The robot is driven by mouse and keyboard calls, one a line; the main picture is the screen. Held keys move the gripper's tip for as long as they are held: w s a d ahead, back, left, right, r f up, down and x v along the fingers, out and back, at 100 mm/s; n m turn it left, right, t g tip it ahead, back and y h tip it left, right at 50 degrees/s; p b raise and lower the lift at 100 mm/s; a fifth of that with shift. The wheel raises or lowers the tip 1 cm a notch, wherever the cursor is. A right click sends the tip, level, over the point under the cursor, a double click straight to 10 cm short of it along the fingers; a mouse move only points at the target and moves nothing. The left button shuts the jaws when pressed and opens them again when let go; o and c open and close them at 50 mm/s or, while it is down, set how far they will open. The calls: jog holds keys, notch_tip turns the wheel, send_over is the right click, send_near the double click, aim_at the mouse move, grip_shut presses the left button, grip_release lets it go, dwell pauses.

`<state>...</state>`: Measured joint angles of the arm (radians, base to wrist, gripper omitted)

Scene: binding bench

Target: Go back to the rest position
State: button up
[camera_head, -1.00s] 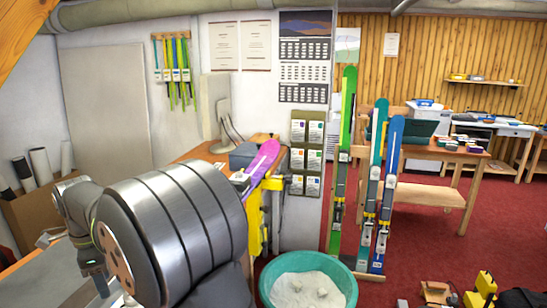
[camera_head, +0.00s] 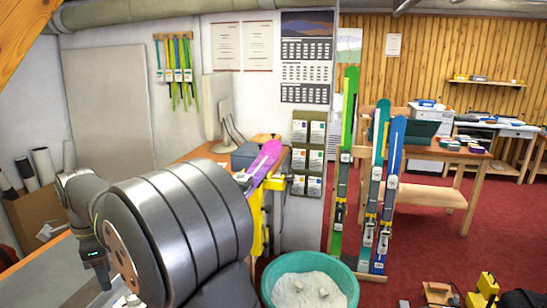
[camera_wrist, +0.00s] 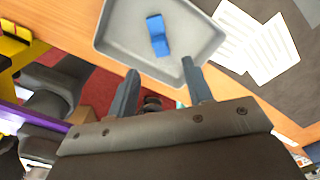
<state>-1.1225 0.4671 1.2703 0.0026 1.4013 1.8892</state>
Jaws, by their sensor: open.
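My gripper (camera_wrist: 160,90) is open in the wrist view, its two grey fingers apart with nothing between them. Beyond the fingertips is a grey tray (camera_wrist: 118,38) on the wooden bench, with a blue block-like object (camera_wrist: 157,35) lying in it. In the head view my arm fills the lower left, and my gripper's end (camera_head: 98,270) shows only in part at the left, low over the bench. The fingertips are hard to make out there.
White printed sheets (camera_wrist: 270,50) lie on a dark mat beside the tray. A teal tub (camera_head: 348,283) of white material stands on the red floor. Upright skis (camera_head: 345,150) stand to its right.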

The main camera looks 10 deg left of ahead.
jog(key=w+d+r+n, duration=0.2)
jog(key=w+d+r, duration=0.1)
jog(key=w, duration=0.4)
jog(key=w+d+r+n, duration=0.2)
jog(key=w+d+r, duration=0.2)
jog(key=w, duration=0.4)
jog(key=w+d+r+n, duration=0.2)
jog(key=w+d+r, duration=0.2)
jog(key=w, duration=0.4)
jog(key=shift+w+r, duration=0.25)
jog(key=shift+r, duration=0.2)
jog(key=shift+n, duration=0.7)
jog(key=w+d, duration=0.2)
jog(key=d, duration=0.1)
jog(key=w+d, duration=0.3)
jog(key=shift+w+d, duration=0.1)
jog(key=shift+w, duration=0.2)
jog(key=w+d+f, duration=0.3)
jog(key=d+f, duration=0.7)
jog(key=f, duration=0.1)
jog(key=w+d+f, duration=0.3)
jog(key=d+f, duration=0.8)
jog(key=shift+d+f+n, duration=0.15)
jog(key=shift+n, duration=0.25)
jog(key=shift+w, duration=0.1)
